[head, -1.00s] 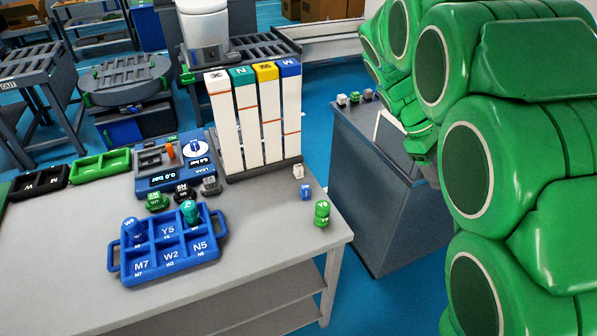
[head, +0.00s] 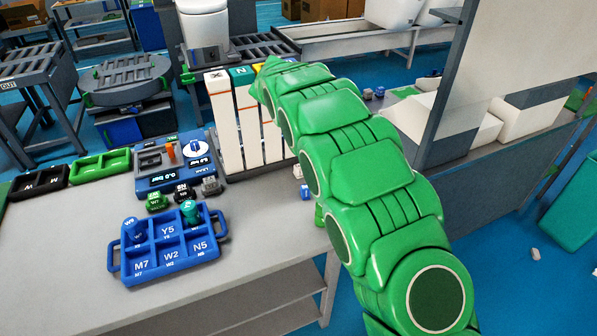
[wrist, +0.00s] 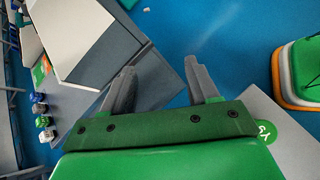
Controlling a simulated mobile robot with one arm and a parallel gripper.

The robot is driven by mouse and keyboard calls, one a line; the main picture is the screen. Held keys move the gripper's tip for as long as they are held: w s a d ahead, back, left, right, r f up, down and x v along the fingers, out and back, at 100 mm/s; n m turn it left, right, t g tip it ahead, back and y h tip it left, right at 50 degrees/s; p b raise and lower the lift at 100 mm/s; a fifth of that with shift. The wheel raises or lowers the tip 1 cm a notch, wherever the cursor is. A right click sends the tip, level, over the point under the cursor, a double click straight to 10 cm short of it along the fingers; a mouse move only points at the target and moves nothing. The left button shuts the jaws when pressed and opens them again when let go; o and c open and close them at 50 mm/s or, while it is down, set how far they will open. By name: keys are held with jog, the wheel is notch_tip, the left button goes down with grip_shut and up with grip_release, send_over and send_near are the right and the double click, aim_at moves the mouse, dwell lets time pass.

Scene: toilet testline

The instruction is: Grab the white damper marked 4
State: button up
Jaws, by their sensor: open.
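In the wrist view my gripper (wrist: 160,66) is open, with nothing between its two grey fingers. Several small dampers stand in a row at the left of that view, among them a white one (wrist: 46,135), a green one (wrist: 42,121) and a blue one (wrist: 37,97). They are well to the left of my fingers. Their marks are too small to read, so I cannot tell which is marked 4. In the head view a white piece (head: 297,171) shows beside the tall blocks, partly behind my green arm. My gripper is hidden there.
A large white and grey box (wrist: 95,45) lies close to my left finger. In the head view, the blue tray (head: 165,245) and tall white blocks (head: 225,125) stand on the table. Blue floor is open at lower right.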

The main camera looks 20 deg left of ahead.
jog(key=w+a+f+n+t, duration=0.1)
jog(key=a+f+n, duration=0.1)
jog(key=a+f, duration=0.35)
jog(key=a+f+n+t, duration=0.2)
jog(key=a, duration=0.6)
jog(key=n+t, duration=0.2)
jog(key=n, duration=0.2)
send_near(295, 167)
jog(key=shift+w+d+f, duration=0.3)
jog(key=shift+w+d, duration=0.05)
jog(key=shift+w, duration=0.15)
jog(key=shift+x, duration=3.8)
jog(key=shift+s+f, duration=0.1)
jog(key=shift+f, duration=0.05)
jog(key=shift+c, duration=0.4)
grip_shut()
